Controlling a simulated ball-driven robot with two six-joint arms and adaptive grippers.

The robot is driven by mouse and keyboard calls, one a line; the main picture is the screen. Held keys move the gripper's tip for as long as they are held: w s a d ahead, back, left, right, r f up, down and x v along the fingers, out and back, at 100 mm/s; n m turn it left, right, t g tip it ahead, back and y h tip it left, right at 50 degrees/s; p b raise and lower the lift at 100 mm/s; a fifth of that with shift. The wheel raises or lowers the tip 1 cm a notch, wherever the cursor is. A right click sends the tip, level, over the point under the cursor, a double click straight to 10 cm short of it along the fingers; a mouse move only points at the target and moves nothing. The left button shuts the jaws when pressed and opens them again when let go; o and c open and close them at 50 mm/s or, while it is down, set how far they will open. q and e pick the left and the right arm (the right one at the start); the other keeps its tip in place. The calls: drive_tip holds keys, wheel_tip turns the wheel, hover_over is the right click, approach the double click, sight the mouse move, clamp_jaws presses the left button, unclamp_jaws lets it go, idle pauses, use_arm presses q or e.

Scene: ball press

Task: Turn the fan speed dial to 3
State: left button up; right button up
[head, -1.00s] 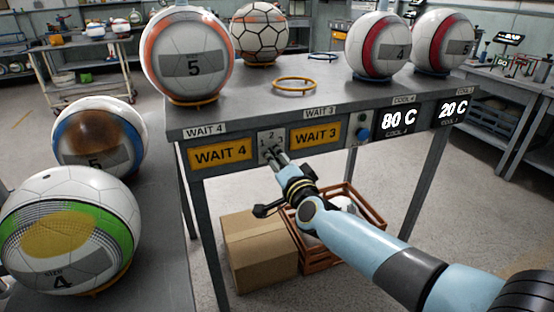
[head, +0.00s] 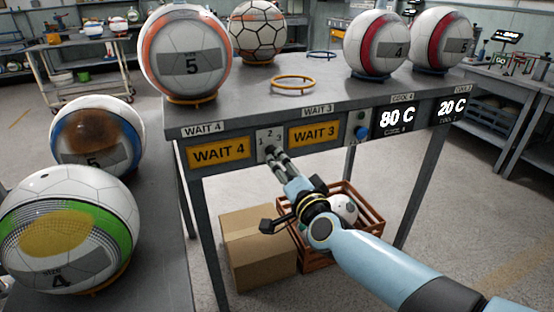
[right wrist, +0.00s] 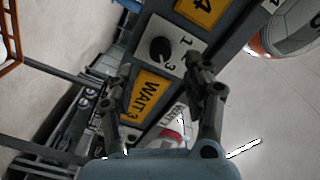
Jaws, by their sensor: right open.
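The fan speed dial is a black knob (right wrist: 160,48) on a pale plate (head: 268,138) on the front of the table, between the yellow WAIT 4 (head: 219,153) and WAIT 3 (head: 315,134) signs. In the right wrist view 1 and 3 are readable. I cannot tell which number the knob points at. My right gripper (head: 273,156) is open, its tips just in front of and below the dial and partly covering it. In the right wrist view its spread fingers (right wrist: 165,78) hold nothing. My left gripper is out of view.
Balls stand on the table (head: 240,108) above, and two more on a left bench (head: 160,270). A cardboard box (head: 257,262) and a brown crate (head: 372,215) sit below. A blue knob (head: 361,132) and temperature displays (head: 395,119) are to the right.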

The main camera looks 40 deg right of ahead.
drive_tip(key=v, duration=0.7)
drive_tip(key=shift+f, duration=0.1)
